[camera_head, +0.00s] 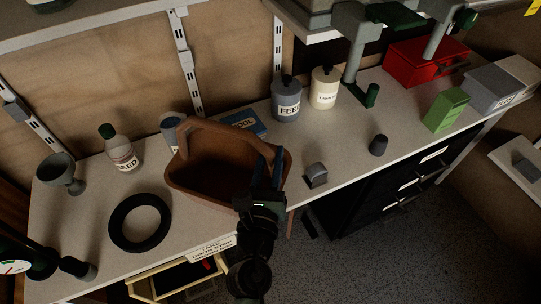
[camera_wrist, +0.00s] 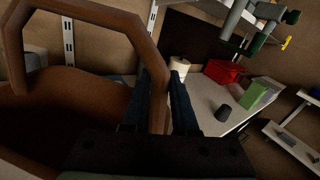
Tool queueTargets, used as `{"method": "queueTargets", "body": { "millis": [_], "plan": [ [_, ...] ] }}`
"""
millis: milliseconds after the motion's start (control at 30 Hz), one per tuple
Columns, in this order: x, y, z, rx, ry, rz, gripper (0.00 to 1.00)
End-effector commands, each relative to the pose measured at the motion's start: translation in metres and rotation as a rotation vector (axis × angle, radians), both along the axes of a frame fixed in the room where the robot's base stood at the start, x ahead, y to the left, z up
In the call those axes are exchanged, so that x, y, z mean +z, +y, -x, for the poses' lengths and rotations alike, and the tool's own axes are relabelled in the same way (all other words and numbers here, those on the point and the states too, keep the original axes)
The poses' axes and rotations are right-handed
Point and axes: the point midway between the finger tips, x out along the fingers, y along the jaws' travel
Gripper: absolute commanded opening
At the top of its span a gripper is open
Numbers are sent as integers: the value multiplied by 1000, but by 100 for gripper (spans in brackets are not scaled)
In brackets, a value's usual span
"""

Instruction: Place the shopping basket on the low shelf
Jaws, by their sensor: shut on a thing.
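The brown shopping basket (camera_head: 212,165), with a raised handle, shows over the front part of the grey bench shelf (camera_head: 85,220) in the head view. My gripper (camera_head: 265,170) is at the basket's right front side. In the wrist view the basket (camera_wrist: 70,100) fills the left, and its handle (camera_wrist: 130,32) comes down between the two dark fingers of my gripper (camera_wrist: 164,95). My gripper is shut on the handle. I cannot tell whether the basket's base touches the bench. The basket hides part of a blue box behind it.
A black ring (camera_head: 139,223), a goblet (camera_head: 61,172) and a feed bottle (camera_head: 118,148) stand to the left. Bottles (camera_head: 286,98) and a blue box (camera_head: 243,123) are behind. A small grey block (camera_head: 316,175) is close on the right. An open drawer (camera_head: 175,279) juts out below.

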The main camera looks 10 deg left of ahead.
Motion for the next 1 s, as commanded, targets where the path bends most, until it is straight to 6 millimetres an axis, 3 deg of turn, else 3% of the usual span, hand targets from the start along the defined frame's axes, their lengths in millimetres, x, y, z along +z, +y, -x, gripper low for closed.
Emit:
{"method": "queueTargets", "body": {
  "millis": [267,300,467,700,800,1000],
  "plan": [
    [-5,0,0,1,-3,-2,0],
    [-4,0,0,1,-3,-2,30],
    [-4,0,0,0,-2,-1,59],
    [-6,0,0,0,2,2,63],
    [-6,0,0,0,2,1,81],
    [-5,0,0,0,1,1,82]
  ]
}}
